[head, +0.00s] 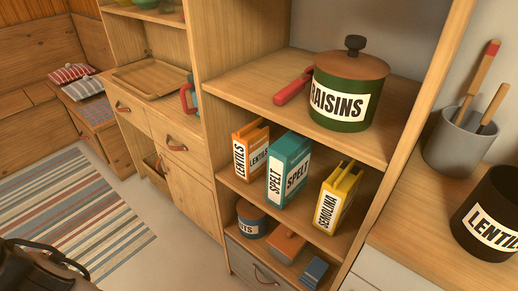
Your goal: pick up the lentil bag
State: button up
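The lentil bag (239,160) is an orange packet with white "LENTILS" labels. It stands upright on the middle shelf (312,232) of the open wooden unit, at the left end of a row of packets. The teal spelt bag (288,170) stands close on its right and slightly in front. A dark part of my arm shows at the bottom left corner, far from the bag. The fingers of my gripper are not in view.
The yellow semolina bag (338,197) stands farther right. A green raisins pot (350,88) and a red-handled object (292,89) are on the shelf above. A black canister (491,215) starting "LENTIL" stands far right. Open floor (172,232) lies left.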

aim_at(250, 144)
jog(key=l, duration=0.15)
jog(key=j+z, duration=0.35)
jog(key=j, duration=1.55)
